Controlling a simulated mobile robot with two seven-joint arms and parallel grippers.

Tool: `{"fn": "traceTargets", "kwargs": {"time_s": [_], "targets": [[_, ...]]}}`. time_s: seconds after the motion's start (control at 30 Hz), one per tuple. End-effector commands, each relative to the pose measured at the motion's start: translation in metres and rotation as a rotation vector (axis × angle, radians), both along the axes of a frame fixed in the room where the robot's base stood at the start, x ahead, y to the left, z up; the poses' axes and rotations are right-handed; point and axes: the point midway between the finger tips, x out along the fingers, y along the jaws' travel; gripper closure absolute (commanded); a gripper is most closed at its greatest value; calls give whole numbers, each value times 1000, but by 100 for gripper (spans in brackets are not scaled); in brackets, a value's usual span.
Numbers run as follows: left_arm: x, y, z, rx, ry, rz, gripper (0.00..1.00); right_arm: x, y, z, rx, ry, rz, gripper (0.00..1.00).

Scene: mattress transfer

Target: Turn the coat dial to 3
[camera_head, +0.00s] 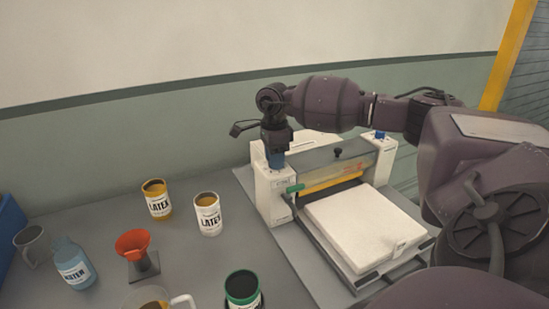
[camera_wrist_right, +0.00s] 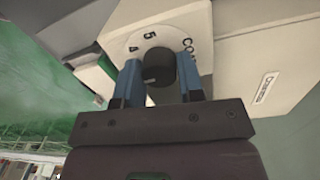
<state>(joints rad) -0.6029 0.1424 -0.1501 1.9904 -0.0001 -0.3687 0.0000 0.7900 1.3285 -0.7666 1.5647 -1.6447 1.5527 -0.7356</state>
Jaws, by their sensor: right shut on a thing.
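The coat dial is a black round knob (camera_wrist_right: 160,66) on the white left post of the coating machine (camera_head: 271,196). In the right wrist view its printed scale and part of the "COAT" lettering show on the white face around it. The numbers are turned and small, so I cannot tell which setting it has. My right gripper (camera_head: 276,160) points down onto the top of that post. Its two blue fingers (camera_wrist_right: 160,78) are shut on the knob, one on each side. In the head view the gripper hides the knob. My left gripper is not in view.
A white mattress block (camera_head: 360,222) lies on the machine bed. A blue knob (camera_head: 379,135) tops the right post.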

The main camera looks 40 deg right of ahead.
Motion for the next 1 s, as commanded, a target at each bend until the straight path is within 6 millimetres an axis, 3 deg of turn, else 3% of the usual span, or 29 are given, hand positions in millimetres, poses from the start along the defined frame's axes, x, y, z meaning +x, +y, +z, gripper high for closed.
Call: {"fn": "traceTargets", "kwargs": {"time_s": [0.6, 0.63, 0.77, 1.0], "targets": [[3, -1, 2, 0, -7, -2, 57, 1, -1, 2, -2, -4, -42, 89], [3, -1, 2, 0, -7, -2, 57, 1, -1, 2, -2, -4, -42, 62], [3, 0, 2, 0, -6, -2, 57, 1, -1, 2, -1, -3, -42, 42], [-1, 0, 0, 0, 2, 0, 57, 0, 0, 1, -1, -2, -41, 40]]}}
